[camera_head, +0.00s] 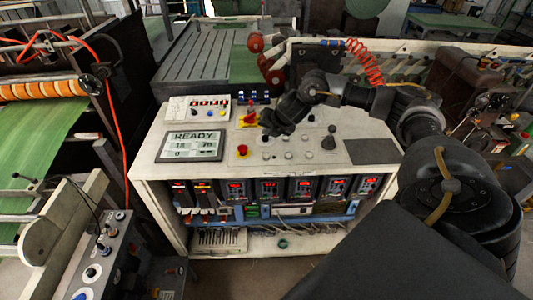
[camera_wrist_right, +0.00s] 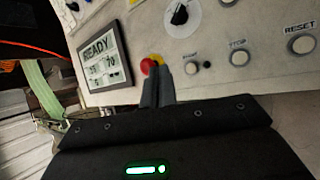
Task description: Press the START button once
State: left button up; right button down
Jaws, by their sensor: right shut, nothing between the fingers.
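The START button (camera_wrist_right: 190,67) is a small pale round button with a dark ring on the cream panel; its label is small and blurred in the right wrist view. My right gripper (camera_wrist_right: 157,70) is shut and empty. Its fingertips appear to the left of the START button and in front of a red mushroom button, and I see no contact with START. In the head view the right gripper (camera_head: 268,130) hangs over the console top. My left gripper is not in view.
The STOP button (camera_wrist_right: 239,57) and RESET button (camera_wrist_right: 302,43) sit right of START. The red mushroom button (camera_wrist_right: 148,66) has a yellow base. A READY display (camera_head: 191,145) lies to the left. A dark rotary knob (camera_wrist_right: 180,14) stands above START. A dark joystick-like knob (camera_head: 329,141) stands at the right.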

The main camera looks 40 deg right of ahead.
aim_at(267, 157)
notch_tip(267, 157, down, 8)
jog(key=b, duration=0.7)
jog(key=shift+f, duration=0.4)
dwell(1.4)
jog(key=shift+a+f+b, duration=0.1)
jog(key=shift+f+b, duration=0.3)
jog(key=shift+b, duration=0.1)
